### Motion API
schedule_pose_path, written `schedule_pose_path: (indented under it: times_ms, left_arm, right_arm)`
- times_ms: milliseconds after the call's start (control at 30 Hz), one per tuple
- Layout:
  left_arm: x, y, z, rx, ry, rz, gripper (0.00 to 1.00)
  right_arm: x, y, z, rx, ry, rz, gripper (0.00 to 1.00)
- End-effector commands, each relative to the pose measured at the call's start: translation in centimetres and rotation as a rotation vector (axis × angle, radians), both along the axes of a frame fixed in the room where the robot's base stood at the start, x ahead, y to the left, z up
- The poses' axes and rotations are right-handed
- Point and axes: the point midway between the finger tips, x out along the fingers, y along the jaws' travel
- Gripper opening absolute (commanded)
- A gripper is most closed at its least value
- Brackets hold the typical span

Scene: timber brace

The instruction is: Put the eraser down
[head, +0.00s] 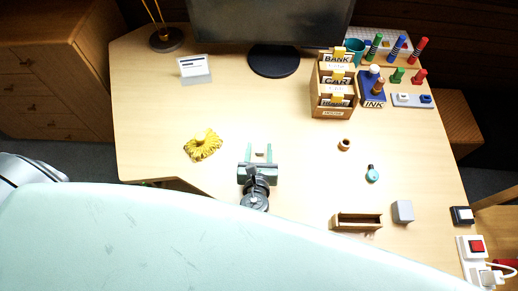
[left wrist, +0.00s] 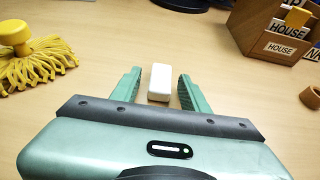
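The eraser is a small white block (left wrist: 160,82) lying on the wooden desk, between the fingertips of my left gripper (left wrist: 158,77) in the left wrist view. A gap shows on each side of it, so neither finger touches it. In the head view my left gripper (head: 258,152) is low over the middle of the desk (head: 290,185), its two green fingers apart. The eraser (head: 260,154) shows there only as a tiny block between the fingers. My right gripper is not in view.
A yellow mop-like brush (head: 203,146) lies to the left. A wooden card box (head: 334,88) stands at the back right.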

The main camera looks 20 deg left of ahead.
Motion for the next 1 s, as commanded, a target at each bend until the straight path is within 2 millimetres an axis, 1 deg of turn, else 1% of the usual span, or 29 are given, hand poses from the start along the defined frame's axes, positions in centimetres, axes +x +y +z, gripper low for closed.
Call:
schedule_pose_path:
  times_ms: [267, 367, 467, 567, 800, 900, 1000]
  left_arm:
    - [0.0, 0.0, 0.1, 0.000, 0.000, 0.000, 0.46]
    - [0.0, 0.0, 0.7, -0.001, -0.001, 0.000, 0.46]
    - [-1.2, -0.3, 0.7, 0.000, 0.001, 0.000, 0.46]
    - [-2.9, -0.8, 1.5, -0.003, 0.001, -0.001, 0.46]
    - [-7.6, -2.1, 3.4, -0.001, 0.002, 0.000, 0.46]
    - [-9.0, -2.6, 4.0, -0.001, 0.001, -0.001, 0.46]
    - [-10.0, -2.9, 4.5, 0.000, 0.000, -0.001, 0.46]
  right_arm:
    - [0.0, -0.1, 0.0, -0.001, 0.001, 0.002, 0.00]
    - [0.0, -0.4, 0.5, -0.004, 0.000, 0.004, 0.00]
    - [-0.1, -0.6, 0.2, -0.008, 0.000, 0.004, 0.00]
    - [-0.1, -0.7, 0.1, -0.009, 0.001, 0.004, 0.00]
    - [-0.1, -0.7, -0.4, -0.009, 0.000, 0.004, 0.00]
    - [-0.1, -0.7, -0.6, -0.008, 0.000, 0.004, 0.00]
    - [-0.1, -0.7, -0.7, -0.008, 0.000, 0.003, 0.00]
